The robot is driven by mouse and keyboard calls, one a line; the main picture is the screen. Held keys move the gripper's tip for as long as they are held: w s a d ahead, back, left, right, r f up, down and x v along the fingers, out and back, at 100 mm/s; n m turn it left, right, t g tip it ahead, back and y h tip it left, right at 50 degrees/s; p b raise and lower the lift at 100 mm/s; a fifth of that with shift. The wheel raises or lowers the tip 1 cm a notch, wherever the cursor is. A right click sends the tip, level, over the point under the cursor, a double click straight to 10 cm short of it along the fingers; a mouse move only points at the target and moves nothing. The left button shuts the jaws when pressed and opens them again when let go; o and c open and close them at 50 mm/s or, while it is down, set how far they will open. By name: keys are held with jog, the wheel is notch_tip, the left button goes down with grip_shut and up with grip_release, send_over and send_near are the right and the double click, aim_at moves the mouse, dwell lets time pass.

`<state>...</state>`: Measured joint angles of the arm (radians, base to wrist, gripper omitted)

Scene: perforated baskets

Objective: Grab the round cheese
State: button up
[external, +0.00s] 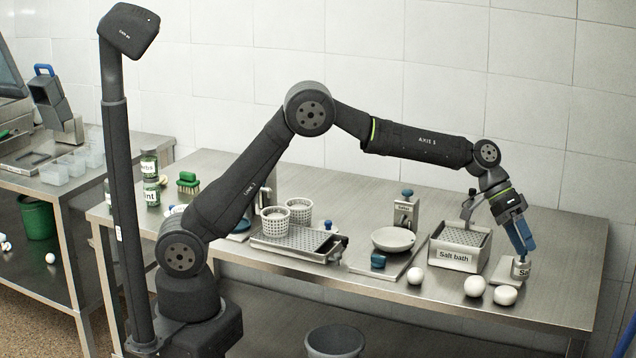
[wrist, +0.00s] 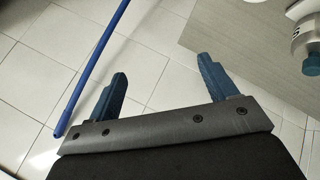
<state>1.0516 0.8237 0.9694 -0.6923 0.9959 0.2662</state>
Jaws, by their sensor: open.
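Three white round cheeses lie on the steel table in the external view: one (external: 416,275) in front of the tray with a dish, one (external: 474,287) further right, and one (external: 505,295) close beside it. No cheese shows there.
A box labelled "Salt bath" (external: 456,256) stands left of my gripper. A white dish (external: 393,239), perforated baskets (external: 299,211) and a drain tray (external: 297,246) stand further left. A blue pole (wrist: 92,65) leans over the tiled floor. The table's front edge is close to the cheeses.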

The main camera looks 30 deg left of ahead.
jog(key=w+a+m+t+y, duration=0.3)
jog(key=w+a+m+y, duration=0.1)
jog(key=w+a+m, duration=0.3)
jog(key=m, duration=0.1)
send_near(514, 295)
jog(key=x, duration=0.9)
jog(key=shift+w+d+f, duration=0.1)
jog(key=shift+f, duration=0.3)
jog(key=c, duration=1.1)
